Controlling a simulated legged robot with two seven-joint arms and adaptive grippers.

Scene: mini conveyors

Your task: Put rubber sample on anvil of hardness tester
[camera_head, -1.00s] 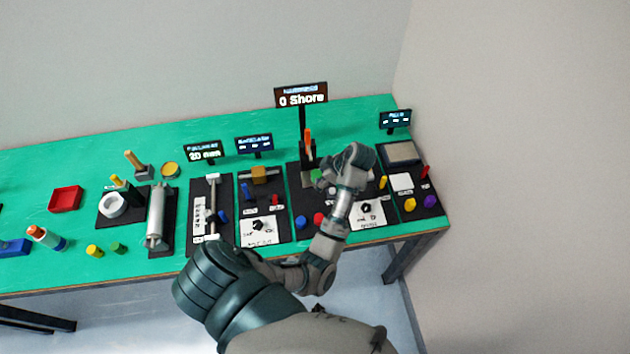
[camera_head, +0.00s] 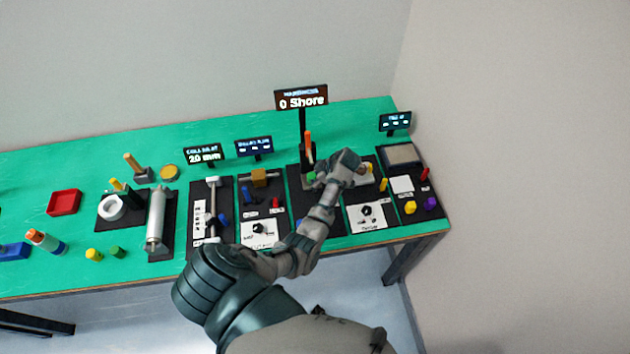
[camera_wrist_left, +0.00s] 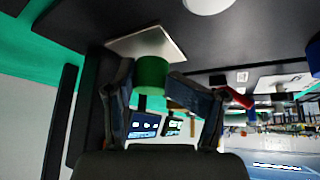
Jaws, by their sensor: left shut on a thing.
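The rubber sample appears to be the green cylinder (camera_wrist_left: 152,76) between my left gripper's fingers (camera_wrist_left: 165,95) in the left wrist view. My left gripper is shut on it. In the head view a little green of the sample (camera_head: 312,177) shows beside my left gripper (camera_head: 318,180), at the foot of the hardness tester. The tester has a dark post, an orange handle (camera_head: 308,141) and a display (camera_head: 302,101) reading 0 Shore. A pale square plate (camera_wrist_left: 150,44), possibly the anvil, lies close to the cylinder's end. I cannot tell whether they touch. My right gripper is out of view.
Other stations flank the tester: a brass-coloured block (camera_head: 260,177) to its left and a grey plate (camera_head: 402,153) to its right. A red tray (camera_head: 65,202) sits far left on the green table (camera_head: 215,160). My arm covers the tester's front part.

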